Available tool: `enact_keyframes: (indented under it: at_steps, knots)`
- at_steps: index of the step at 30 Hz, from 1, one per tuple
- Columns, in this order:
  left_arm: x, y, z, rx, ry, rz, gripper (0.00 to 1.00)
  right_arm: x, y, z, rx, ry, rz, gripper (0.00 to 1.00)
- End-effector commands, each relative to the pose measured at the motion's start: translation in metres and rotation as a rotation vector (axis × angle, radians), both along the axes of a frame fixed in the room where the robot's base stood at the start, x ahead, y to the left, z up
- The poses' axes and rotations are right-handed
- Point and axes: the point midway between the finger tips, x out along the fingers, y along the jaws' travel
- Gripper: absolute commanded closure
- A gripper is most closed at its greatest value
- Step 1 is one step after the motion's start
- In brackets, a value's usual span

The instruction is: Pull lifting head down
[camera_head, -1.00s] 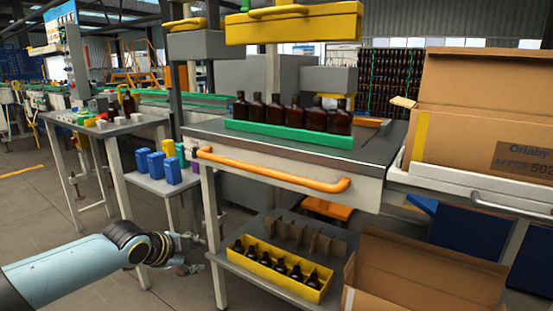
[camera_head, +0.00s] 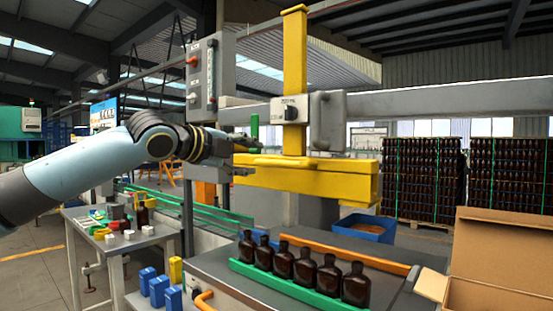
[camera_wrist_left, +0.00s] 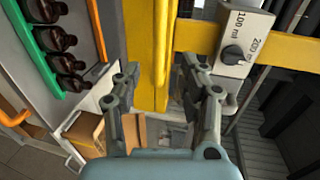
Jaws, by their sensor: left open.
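The lifting head is a yellow beam (camera_head: 310,182) with a yellow bar handle (camera_head: 285,161) along its front, hung on a yellow upright (camera_head: 295,70). In the head view my left gripper (camera_head: 246,160) is at the handle's left end. In the left wrist view its two fingers (camera_wrist_left: 156,75) are spread apart, with yellow bars (camera_wrist_left: 145,50) of the head showing between them. I cannot tell whether the fingers touch the handle. Several amber bottles (camera_head: 304,267) stand in a green holder (camera_head: 270,284) on the bench below the head. My right gripper is not in view.
A grey control box (camera_head: 203,75) stands behind my left arm. A knob plate (camera_head: 289,110) sits on the upright. An open cardboard box (camera_head: 495,260) is at the lower right.

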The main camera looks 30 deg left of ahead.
Motion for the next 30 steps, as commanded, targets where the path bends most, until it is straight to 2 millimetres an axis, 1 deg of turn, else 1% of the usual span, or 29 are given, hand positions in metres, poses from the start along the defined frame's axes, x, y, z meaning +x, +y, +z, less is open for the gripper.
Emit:
enact_keyframes:
  at_steps: [2, 5, 10, 15, 18, 22, 30]
  knots:
    - [0.008, -0.001, 0.0, -0.011, -0.002, 0.001, 0.58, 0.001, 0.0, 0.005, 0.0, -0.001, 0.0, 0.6]
    - [0.02, -0.006, -0.002, -0.013, 0.001, -0.005, 0.58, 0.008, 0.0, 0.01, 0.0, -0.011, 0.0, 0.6]
    - [0.05, -0.007, -0.008, -0.012, 0.001, -0.005, 0.58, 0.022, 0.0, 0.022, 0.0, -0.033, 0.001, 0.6]
    - [0.078, -0.009, -0.014, -0.009, 0.003, -0.003, 0.58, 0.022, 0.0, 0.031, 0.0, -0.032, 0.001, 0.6]
    - [0.089, -0.009, -0.017, -0.007, 0.002, -0.003, 0.58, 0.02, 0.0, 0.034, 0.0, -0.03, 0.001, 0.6]
    - [0.096, -0.01, -0.02, -0.004, 0.002, -0.003, 0.58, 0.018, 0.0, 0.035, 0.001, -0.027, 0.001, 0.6]
    - [0.097, -0.01, -0.021, -0.002, 0.002, -0.004, 0.58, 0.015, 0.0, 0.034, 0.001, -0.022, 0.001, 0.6]
